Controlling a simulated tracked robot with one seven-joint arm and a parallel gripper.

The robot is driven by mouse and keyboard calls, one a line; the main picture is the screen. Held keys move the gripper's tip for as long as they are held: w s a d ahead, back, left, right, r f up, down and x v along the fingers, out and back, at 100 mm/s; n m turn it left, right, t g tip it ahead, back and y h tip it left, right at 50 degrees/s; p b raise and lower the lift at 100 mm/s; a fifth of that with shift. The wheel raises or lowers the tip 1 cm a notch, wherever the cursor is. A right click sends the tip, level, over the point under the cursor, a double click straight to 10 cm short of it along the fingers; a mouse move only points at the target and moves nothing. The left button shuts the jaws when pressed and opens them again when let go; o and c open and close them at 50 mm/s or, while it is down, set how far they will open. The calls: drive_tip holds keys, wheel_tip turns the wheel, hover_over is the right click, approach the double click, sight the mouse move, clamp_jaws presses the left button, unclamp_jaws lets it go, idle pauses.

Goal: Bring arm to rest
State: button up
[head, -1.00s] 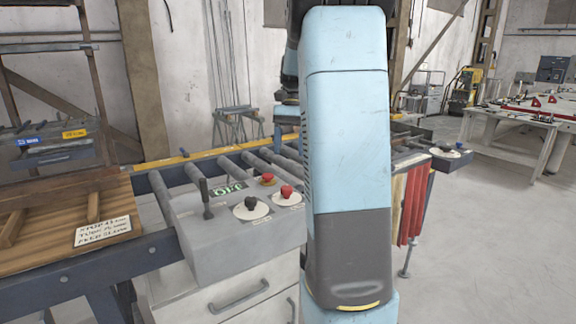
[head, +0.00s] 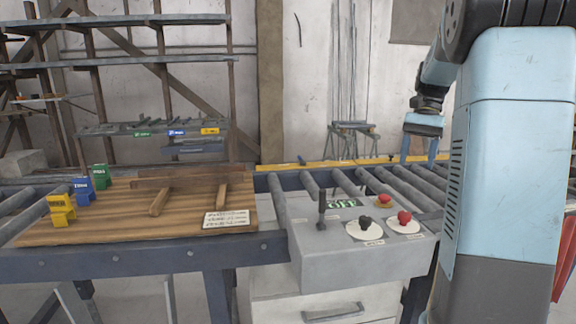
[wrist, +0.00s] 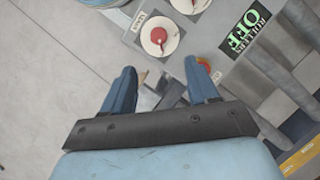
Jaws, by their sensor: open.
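My arm, light blue and dark grey, rises at the right of the head view. My gripper (head: 426,158) hangs above the roller conveyor (head: 395,180), right of the control box; its fingers point down and it holds nothing. In the wrist view my gripper (wrist: 162,85) shows two blue fingers spread apart with an empty gap between them. The control box (head: 330,262) has a black lever (head: 321,208), a green display reading OFF (head: 342,204), black and red knobs on white dials, and a red button (head: 383,201). The display also shows in the wrist view (wrist: 244,33).
A wooden board (head: 110,220) on the left bears yellow, blue and green blocks, two wooden bars and a white written card (head: 226,219). Behind stands a rack with small coloured labels (head: 175,132). A drawer cabinet (head: 330,305) is below the control box. The near floor is grey.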

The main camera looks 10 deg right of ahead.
drive_tip(key=s+a+f+n+t+h, duration=0.1)
drive_tip(key=s+a+n+t, duration=0.3)
drive_tip(key=s+a, duration=0.5)
drive_tip(key=s+a+f+n+t+h, duration=0.2)
drive_tip(key=s+a+n+t, duration=0.2)
drive_tip(key=s+a, duration=0.6)
drive_tip(key=shift+s+f+n+t, duration=0.3)
drive_tip(key=shift+s+f+t, duration=0.1)
drive_tip(key=shift+s, duration=0.95)
